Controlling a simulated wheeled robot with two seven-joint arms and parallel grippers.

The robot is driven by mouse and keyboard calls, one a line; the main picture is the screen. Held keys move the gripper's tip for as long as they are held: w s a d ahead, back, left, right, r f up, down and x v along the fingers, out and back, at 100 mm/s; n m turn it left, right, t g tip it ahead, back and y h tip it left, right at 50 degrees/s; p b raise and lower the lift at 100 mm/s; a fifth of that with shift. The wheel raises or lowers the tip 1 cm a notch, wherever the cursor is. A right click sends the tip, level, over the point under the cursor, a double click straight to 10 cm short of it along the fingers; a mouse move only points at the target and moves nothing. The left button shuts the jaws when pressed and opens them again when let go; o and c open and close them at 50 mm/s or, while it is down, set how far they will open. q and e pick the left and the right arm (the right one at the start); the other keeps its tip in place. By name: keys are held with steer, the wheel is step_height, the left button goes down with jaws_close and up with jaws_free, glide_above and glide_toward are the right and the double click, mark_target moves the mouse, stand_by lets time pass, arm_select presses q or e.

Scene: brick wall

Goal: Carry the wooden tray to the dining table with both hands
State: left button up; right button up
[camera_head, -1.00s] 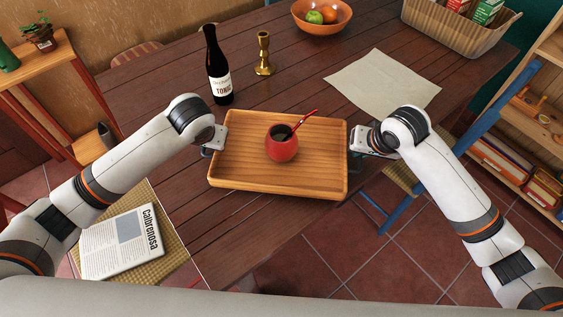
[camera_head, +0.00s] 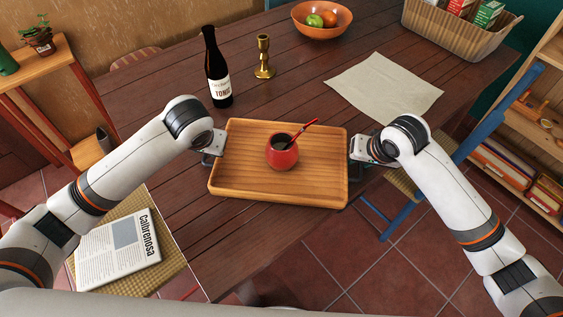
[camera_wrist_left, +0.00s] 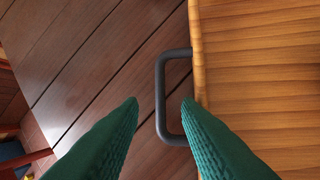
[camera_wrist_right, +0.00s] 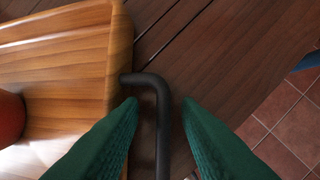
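The wooden tray (camera_head: 235,175) is level at the near part of the dark wooden dining table (camera_head: 195,215), and its front right corner is close to the table edge. A red cup (camera_head: 283,158) with a red straw stands upright in it. My left gripper (camera_wrist_left: 160,100) is at the left dark handle (camera_wrist_left: 161,85), its green fingers apart on either side of the bar. My right gripper (camera_wrist_right: 160,101) is likewise open around the right handle (camera_wrist_right: 162,105). Gaps show between bar and fingers in both wrist views. The tray's underside is hidden.
A dark bottle (camera_head: 217,70), a brass candlestick (camera_head: 263,55), a cloth (camera_head: 385,85), a fruit bowl (camera_head: 322,25) and a basket (camera_head: 455,30) stand or lie on the table behind. A newspaper (camera_head: 118,248) lies on a chair seat at left. A blue chair (camera_head: 400,215) is at right.

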arm_select(q)
steer(key=v, duration=0.9)
arm_select(e)
steer(key=v, duration=1.2)
